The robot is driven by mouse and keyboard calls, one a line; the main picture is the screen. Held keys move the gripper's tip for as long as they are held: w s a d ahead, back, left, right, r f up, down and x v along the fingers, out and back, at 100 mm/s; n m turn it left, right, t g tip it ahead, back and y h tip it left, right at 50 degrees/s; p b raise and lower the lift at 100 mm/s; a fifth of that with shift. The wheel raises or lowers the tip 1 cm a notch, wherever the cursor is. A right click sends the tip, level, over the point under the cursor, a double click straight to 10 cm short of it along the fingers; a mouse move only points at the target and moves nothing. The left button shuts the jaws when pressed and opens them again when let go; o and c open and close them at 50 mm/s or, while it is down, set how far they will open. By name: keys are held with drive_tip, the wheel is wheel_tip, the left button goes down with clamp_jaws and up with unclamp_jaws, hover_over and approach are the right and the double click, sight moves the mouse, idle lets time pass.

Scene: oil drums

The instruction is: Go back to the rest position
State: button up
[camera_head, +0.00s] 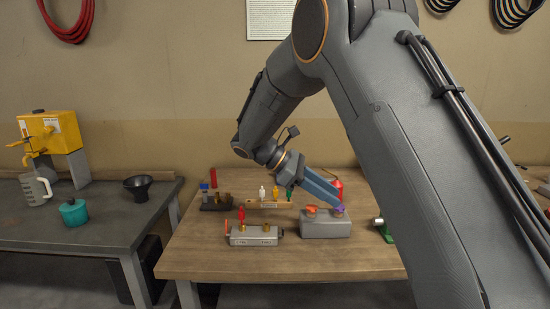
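My arm reaches down over the wooden table (200,258) from the upper right. My gripper (337,203) points down and to the right, its blue-grey fingers side-on to the camera. Its tips are at or just above a purple piece (341,210) on top of a grey block (326,228). I cannot tell whether the fingers touch the purple piece, or whether they are open or shut. An orange-red piece (311,209) sits on the left of the same block.
A metal block (253,236) with a red-topped fitting stands left of the grey block. Behind are a rack (265,205) with small coloured bottles and a dark tray (215,207). Something green (384,230) is partly hidden by my arm. The left bench holds a jug (35,189), teal pot (74,212) and funnel (138,187).

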drive_tip(key=s+d+f+m+y+b, duration=0.1)
drive_tip(key=s+f, duration=0.2)
drive_tip(key=s+d+f+m+y+b, duration=0.1)
drive_tip(key=s+d+f+m+y, duration=0.1)
drive_tip(key=s, duration=0.1)
drive_tip(key=s+d+f+m+g+y, duration=0.1)
drive_tip(key=s+d+f+y, duration=0.1)
drive_tip(key=s+f, duration=0.1)
drive_tip(key=shift+s+f+m+b, duration=0.35)
drive_tip(key=shift+m+b, duration=0.05)
drive_tip(key=s+f+m+t+y+b, duration=0.1)
drive_tip(key=s+f+m+y+b, duration=0.1)
drive_tip(key=s, duration=0.5)
drive_tip(key=s+f+m+t+y+b, duration=0.1)
drive_tip(key=s+f+m+y+b, duration=0.1)
drive_tip(key=s+f+m+y, duration=0.2)
drive_tip(key=s+f+m, duration=0.3)
drive_tip(key=m, duration=0.2)
drive_tip(key=shift+s+f, duration=0.3)
